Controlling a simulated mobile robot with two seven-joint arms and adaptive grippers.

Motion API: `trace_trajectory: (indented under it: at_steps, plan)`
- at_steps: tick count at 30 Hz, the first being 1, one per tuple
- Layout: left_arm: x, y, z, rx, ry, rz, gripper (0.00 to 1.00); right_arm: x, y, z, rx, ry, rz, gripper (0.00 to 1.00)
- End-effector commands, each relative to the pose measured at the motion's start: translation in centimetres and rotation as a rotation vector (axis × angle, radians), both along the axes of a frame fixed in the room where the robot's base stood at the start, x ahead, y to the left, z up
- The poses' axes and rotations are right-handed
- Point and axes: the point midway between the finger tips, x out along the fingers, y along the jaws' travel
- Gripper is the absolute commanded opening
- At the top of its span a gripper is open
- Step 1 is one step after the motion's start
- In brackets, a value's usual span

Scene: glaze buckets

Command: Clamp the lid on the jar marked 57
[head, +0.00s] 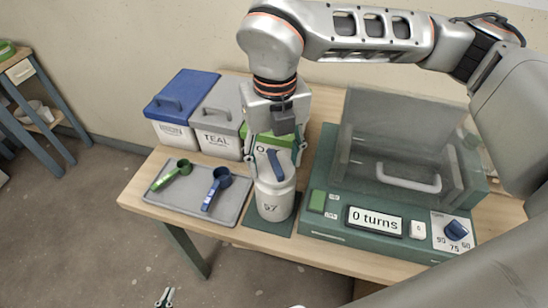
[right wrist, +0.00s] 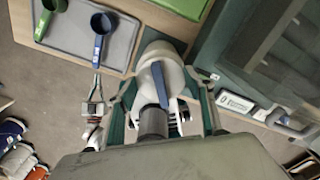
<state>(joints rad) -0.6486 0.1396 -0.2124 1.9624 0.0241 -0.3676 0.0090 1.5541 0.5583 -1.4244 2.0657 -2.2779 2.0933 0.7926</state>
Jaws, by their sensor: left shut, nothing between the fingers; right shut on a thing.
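The white jar marked 57 (head: 272,206) stands upright on a dark green mat at the table's front. A pale lid (head: 286,180) with a blue lever (head: 273,163) sits on top of it. The lid (right wrist: 174,72) and lever (right wrist: 160,84) also show from above in the right wrist view. My right gripper (head: 273,150) comes down from above, its fingers around the lid on both sides. The exact finger contact is partly hidden. My left gripper (head: 165,297) is shut and empty, low in front of the table, with only its tips in view.
A grey tray (head: 230,212) with a green scoop (head: 173,175) and a blue scoop (head: 216,188) lies left of the jar. Lidded buckets (head: 217,125) stand behind. A green machine (head: 330,228) reading "0 turns", with a clear cover (head: 395,125), stands close on the right.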

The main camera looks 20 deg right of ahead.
Motion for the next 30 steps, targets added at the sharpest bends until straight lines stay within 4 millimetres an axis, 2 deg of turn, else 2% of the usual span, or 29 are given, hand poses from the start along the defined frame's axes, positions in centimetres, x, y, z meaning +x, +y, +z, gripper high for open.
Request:
trace_trajectory:
  at_steps: [4,13,22,30]
  plan:
    - [-0.07,0.00,-0.19,0.001,0.002,0.000,0.00,-0.01,-0.05,-0.16,0.000,0.001,-0.096,0.31]
    - [-0.08,0.00,-0.22,0.000,0.002,-0.001,0.00,-0.03,-0.06,-0.19,-0.001,0.001,-0.118,0.31]
    - [-0.20,-0.01,-0.59,0.001,0.006,0.000,0.00,-0.10,-0.20,-0.36,-0.001,0.003,-0.417,0.31]
    - [-0.21,0.00,-0.62,0.001,0.006,0.000,0.00,-0.14,-0.23,-0.40,-0.003,0.004,-0.464,0.31]
